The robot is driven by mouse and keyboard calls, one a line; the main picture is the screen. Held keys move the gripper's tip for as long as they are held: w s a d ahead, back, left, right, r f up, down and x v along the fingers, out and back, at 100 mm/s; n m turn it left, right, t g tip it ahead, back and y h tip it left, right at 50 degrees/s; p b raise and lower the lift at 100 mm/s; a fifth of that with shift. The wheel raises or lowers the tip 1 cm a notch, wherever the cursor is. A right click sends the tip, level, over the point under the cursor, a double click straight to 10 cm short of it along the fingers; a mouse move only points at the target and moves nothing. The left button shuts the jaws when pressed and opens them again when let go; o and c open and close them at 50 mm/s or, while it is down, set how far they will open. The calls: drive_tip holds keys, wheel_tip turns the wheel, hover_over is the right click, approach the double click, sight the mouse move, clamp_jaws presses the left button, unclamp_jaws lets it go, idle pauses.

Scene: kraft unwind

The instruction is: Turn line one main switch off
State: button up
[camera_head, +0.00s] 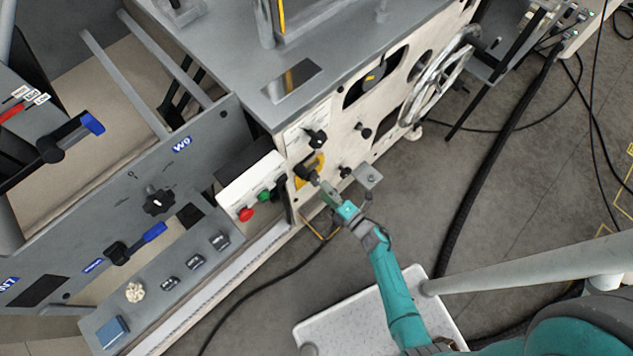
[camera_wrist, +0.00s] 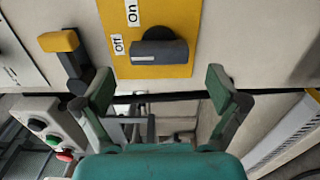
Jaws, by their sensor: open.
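The main switch (camera_wrist: 160,52) is a dark rotary knob on a yellow plate (camera_wrist: 180,14) in the wrist view. Its bar lies crosswise, with a pale mark at its left end near the Off label (camera_wrist: 118,44). The On label (camera_wrist: 131,12) is further up. My gripper (camera_wrist: 160,88) is open and empty, its fingers spread below the knob, one to each side, apart from it. In the head view, the yellow plate (camera_head: 304,166) is on the cream panel, and my gripper (camera_head: 327,190) is close in front of it, partly hiding the knob.
A yellow-tipped lever (camera_wrist: 60,42) is left of the plate in the wrist view. A box with red and green buttons (camera_head: 251,193) juts out left of the switch in the head view. A handwheel (camera_head: 440,75) is further right; the floor beyond is open, with cables.

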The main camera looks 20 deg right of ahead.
drive_tip(key=v, duration=0.7)
drive_tip(key=shift+s, duration=0.15)
drive_tip(key=shift+r, duration=0.1)
idle(0.4)
drive_tip(key=s+a+r+m+g+h, duration=0.1)
drive_tip(key=s+r+m+h, duration=0.1)
drive_tip(key=s+r+m, duration=0.9)
drive_tip(key=s+a+r+m+g+h, duration=0.1)
drive_tip(key=s+r+m, duration=0.9)
drive_tip(key=r, duration=1)
drive_tip(key=s+a+h, duration=0.1)
drive_tip(key=s+h, duration=0.1)
drive_tip(key=s, duration=0.1)
drive_tip(key=shift+m+h, duration=0.3)
drive_tip(key=shift+m, duration=0.1)
